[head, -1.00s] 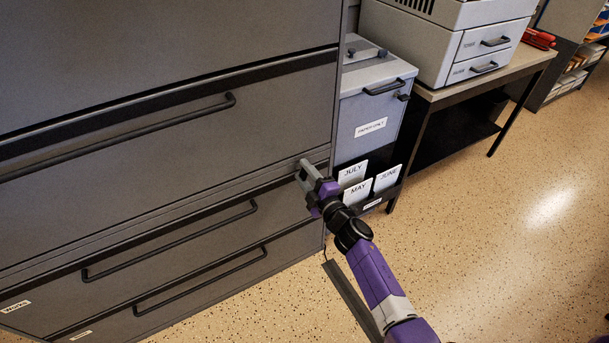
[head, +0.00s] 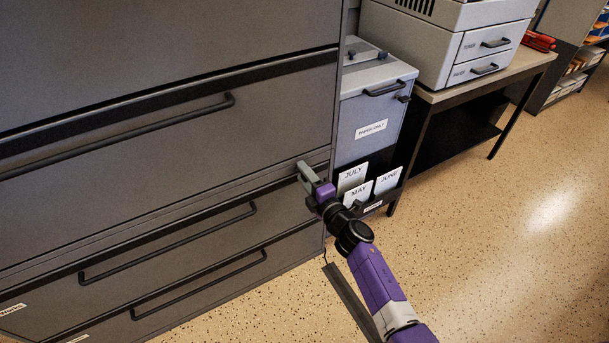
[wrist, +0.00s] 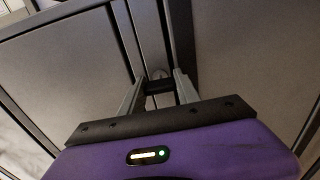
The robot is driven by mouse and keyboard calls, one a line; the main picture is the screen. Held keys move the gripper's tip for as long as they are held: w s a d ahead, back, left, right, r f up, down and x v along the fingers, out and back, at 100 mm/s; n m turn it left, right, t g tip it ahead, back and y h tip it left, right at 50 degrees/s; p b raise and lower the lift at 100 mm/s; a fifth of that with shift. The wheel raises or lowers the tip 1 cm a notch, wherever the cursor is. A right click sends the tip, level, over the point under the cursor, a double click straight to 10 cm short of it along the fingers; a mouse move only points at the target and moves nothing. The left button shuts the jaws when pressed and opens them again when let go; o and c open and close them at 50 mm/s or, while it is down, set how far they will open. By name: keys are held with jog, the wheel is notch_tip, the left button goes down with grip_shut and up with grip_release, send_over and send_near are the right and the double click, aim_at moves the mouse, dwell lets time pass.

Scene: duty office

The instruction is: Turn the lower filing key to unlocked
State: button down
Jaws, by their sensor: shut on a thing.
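The grey filing cabinet (head: 150,165) fills the left of the head view, with black bar handles on its drawers. My gripper (head: 303,172) is at the cabinet's right front edge, level with the strip between the upper and lower drawers. In the wrist view my gripper's two fingers (wrist: 160,88) are closed on a small dark key (wrist: 158,86) at the cabinet front. A small round grey lock face (wrist: 159,73) shows just beyond it. The key is hidden behind the gripper in the head view, and I cannot tell which way it is turned.
A grey paper bin (head: 372,110) stands right of the cabinet, with month cards (head: 354,177) in a black holder close to my gripper. A table (head: 490,80) with a printer (head: 450,35) stands further right. The speckled floor (head: 500,250) at right is clear.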

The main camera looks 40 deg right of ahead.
jog(key=c, duration=0.9)
grip_release()
jog(key=shift+p+v, duration=0.3)
jog(key=shift+v, duration=3.65)
